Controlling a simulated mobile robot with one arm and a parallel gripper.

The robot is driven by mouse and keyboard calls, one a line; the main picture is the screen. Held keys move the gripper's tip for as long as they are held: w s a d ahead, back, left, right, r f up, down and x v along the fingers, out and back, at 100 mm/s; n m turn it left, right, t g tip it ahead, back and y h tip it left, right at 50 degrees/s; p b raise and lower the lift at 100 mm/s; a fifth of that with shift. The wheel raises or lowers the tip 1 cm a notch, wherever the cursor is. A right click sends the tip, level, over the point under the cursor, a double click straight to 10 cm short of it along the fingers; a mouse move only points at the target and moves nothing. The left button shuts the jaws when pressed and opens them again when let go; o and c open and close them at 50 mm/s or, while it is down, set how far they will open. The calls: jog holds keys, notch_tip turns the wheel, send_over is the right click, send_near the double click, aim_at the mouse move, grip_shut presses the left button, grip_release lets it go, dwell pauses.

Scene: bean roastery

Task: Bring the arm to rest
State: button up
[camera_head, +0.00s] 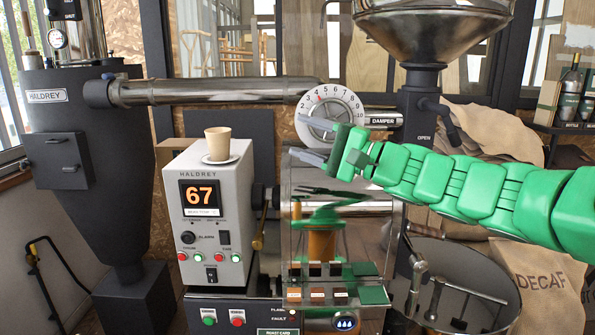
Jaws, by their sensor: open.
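My green arm reaches in from the right edge. My gripper (312,143) points left, its grey fingers in front of the lower part of the white damper dial (333,112) and above the shiny roaster front (335,220). The fingers are apart and nothing shows between them. I cannot tell whether the fingers touch the dial. The arm and gripper are mirrored in the roaster front below.
A control box (207,220) reading 67 stands left of the roaster, with a paper cup (218,143) on a saucer on top. A steel hopper (430,35) is above the arm. A round cooling tray (470,285) and DECAF sack (548,285) are lower right.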

jog(key=s+a+f+n+g+h, duration=0.2)
jog(key=s+a+f+n+g, duration=0.2)
jog(key=s+a+f+g, duration=0.5)
jog(key=s+d+f+n+h, duration=0.1)
jog(key=s+f+n+h, duration=0.3)
jog(key=s+f, duration=0.6)
jog(key=s+d+f+g+h, duration=0.1)
jog(key=s+d+f+h, duration=0.5)
jog(key=s+d, duration=0.2)
jog(key=s+d+f+m+h, duration=0.1)
jog(key=s+d+f+h, duration=0.5)
jog(key=d, duration=0.7)
jog(key=s+f, duration=0.1)
jog(key=s, duration=0.1)
jog(key=shift+s+m+g, duration=0.3)
jog(key=shift+g, duration=0.1)
